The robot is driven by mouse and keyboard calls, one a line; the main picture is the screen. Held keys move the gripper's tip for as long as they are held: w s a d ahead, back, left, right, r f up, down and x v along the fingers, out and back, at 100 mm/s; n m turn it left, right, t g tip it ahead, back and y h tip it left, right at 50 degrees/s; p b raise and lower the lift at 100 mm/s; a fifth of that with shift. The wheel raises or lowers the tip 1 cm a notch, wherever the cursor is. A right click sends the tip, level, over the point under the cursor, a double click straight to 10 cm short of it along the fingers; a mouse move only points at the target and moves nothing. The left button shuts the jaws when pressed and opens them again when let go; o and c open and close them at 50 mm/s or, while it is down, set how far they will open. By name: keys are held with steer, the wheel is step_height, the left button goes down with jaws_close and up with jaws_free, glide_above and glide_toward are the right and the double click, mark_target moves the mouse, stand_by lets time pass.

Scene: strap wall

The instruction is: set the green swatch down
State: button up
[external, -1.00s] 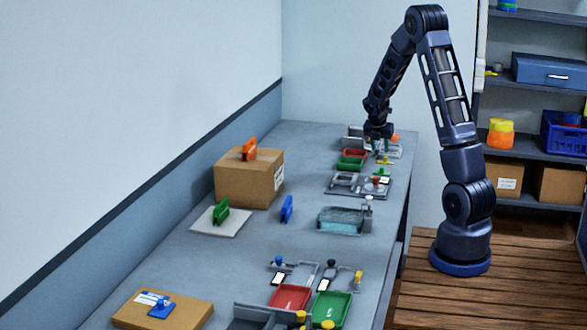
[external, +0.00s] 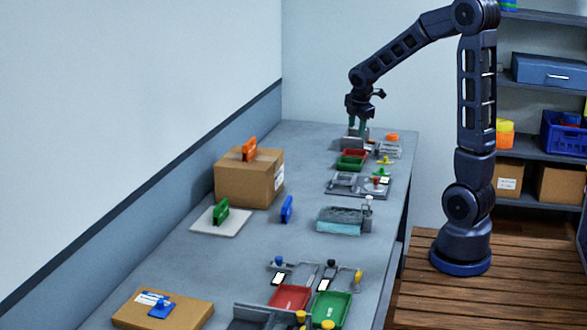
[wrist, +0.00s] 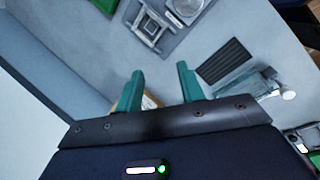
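My gripper (external: 357,128) is over the far end of the bench, its teal fingers pointing down at a grey fixture (external: 354,140). In the wrist view the two teal fingers (wrist: 160,88) stand apart with nothing visible between them. I cannot pick out a green swatch for certain. A pale teal flat patch (external: 338,229) shows at the front of a grey rack on the bench, well away from my gripper. A green tray (external: 350,163) lies in front of the fixture, behind a small green knob (external: 383,173).
A cardboard box (external: 248,178) with an orange clip on top stands by the wall. Near it are a green clip (external: 221,210) on a white pad and a blue clip (external: 287,209). Red and green trays (external: 331,308) lie at the front.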

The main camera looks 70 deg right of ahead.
steer(key=s+a+r+m+t, duration=0.1)
steer(key=a+r+m, duration=0.3)
steer(key=a, duration=0.7)
steer(key=s+a+r+m+t+y, duration=0.1)
steer(key=s+a+r+m, duration=0.1)
steer(key=s+a, duration=0.5)
steer(key=s+a+r+m+t+y, duration=0.1)
steer(key=s+a+m, duration=0.3)
steer(key=a, duration=1.2)
steer(key=s+r+y, duration=0.1)
steer(key=s, duration=0.3)
steer(key=shift+s+r+y, duration=0.2)
steer(key=shift+r+y, duration=0.1)
